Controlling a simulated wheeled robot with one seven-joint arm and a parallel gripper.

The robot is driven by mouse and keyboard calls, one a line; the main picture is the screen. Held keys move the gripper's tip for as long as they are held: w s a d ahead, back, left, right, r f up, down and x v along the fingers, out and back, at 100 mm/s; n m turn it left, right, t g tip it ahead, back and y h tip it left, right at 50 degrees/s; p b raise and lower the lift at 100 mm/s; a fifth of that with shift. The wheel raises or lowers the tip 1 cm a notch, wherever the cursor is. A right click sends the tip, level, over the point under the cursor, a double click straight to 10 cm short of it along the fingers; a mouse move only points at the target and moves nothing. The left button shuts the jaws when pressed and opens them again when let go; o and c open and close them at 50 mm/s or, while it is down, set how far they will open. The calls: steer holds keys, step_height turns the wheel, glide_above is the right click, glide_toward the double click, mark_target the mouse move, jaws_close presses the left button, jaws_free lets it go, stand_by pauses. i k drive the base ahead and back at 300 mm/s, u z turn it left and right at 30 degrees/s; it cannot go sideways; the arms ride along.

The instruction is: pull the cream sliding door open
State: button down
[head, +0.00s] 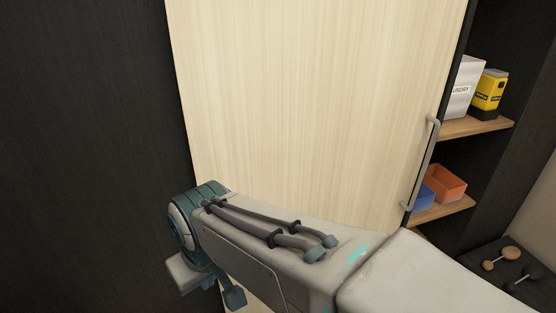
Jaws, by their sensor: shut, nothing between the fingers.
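The cream door (315,85) is a tall pale wood-grain panel filling the middle of the head view. A grey vertical bar handle (424,165) is fixed near its right edge. Open shelves show to the right of that edge. My arm reaches across the lower part of the view from the right, in front of the door. My gripper (212,289) is at the lower left, by the door's left edge, far from the handle. It is shut and empty, partly hidden by my wrist. The door's lower part is hidden behind my arm.
The upper shelf (480,128) holds a white box (466,85) and a yellow and black container (489,94). The lower shelf holds an orange bin (443,183) and a blue bin (424,197). Round-headed knobs (511,254) sit on a dark surface at lower right. A dark panel (85,150) fills the left.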

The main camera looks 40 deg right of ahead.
mark_target(325, 109)
steer(key=z, duration=1.7)
